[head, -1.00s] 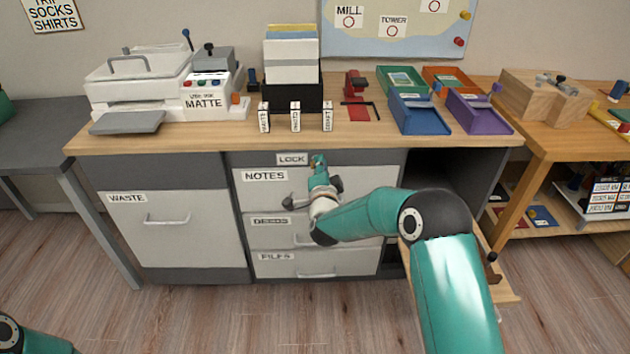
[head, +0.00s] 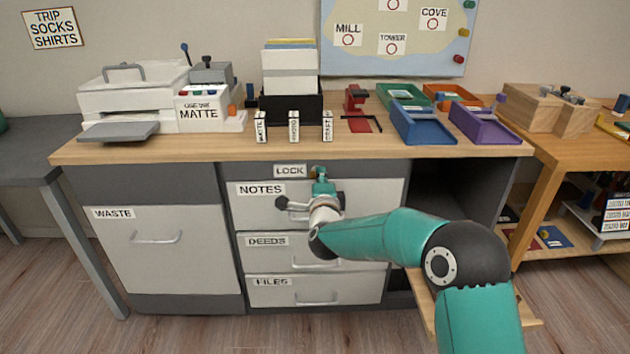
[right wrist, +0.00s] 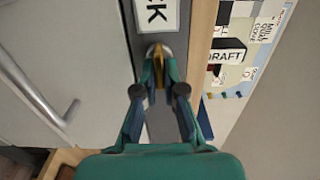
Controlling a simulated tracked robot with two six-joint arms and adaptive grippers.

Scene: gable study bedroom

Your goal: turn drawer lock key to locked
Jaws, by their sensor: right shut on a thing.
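The drawer lock (right wrist: 157,48) is a round silver fitting in the grey strip above the NOTES drawer (head: 370,195), beside the LOCK label (head: 290,171). A brass-coloured key (right wrist: 159,72) sticks out of it, seen in the right wrist view. My right gripper (head: 320,174) is at the lock in the head view. In the right wrist view its fingers (right wrist: 160,80) are shut on the key. The fingers hide part of the key, and I cannot tell its exact turn angle. My left gripper is not in view.
The NOTES drawer handle (right wrist: 45,95) lies close to the gripper. The DEEDS drawer (head: 360,252) and FILES drawer (head: 365,289) are below. The wooden desktop (head: 210,148) overhangs above, with small upright labelled blocks (head: 294,127) near its edge. An open compartment (head: 450,190) is to the right.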

